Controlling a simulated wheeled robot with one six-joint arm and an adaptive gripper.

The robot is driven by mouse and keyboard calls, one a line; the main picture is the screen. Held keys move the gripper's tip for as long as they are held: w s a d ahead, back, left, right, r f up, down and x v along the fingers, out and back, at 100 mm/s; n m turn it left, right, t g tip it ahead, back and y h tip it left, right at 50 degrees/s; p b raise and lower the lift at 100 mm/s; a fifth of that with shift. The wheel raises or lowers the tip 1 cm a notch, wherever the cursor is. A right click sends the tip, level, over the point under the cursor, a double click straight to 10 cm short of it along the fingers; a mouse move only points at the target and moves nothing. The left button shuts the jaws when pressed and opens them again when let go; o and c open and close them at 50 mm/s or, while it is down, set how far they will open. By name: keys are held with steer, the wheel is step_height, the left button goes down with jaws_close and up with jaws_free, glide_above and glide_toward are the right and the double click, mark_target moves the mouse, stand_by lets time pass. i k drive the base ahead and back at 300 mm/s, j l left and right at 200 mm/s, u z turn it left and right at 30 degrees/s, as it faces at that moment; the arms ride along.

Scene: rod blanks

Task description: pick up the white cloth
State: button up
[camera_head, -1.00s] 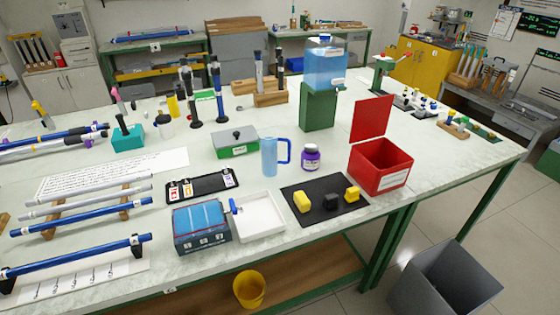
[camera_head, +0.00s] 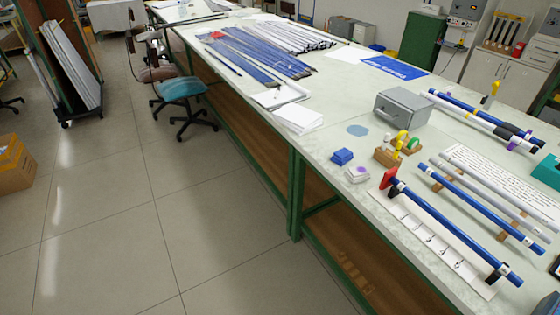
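A small white folded stack (camera_head: 357,174), which looks like the white cloth, lies near the front edge of the long bench. It has a purple mark on top. A similar blue folded stack (camera_head: 342,157) lies just behind it to the left. My gripper is not in view.
To the right of the white stack are a red-ended blue rod (camera_head: 455,230) on a white ruled board, and more rods on wooden rests. Behind it are a small wooden stand (camera_head: 388,155) and a grey box (camera_head: 402,107). White sheets (camera_head: 298,118) lie left. An office chair (camera_head: 185,90) stands left of the bench.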

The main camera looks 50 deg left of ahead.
mark_target(355, 174)
steer(key=u, duration=1.05)
steer(key=i+l, duration=0.45)
steer(key=l, duration=0.25)
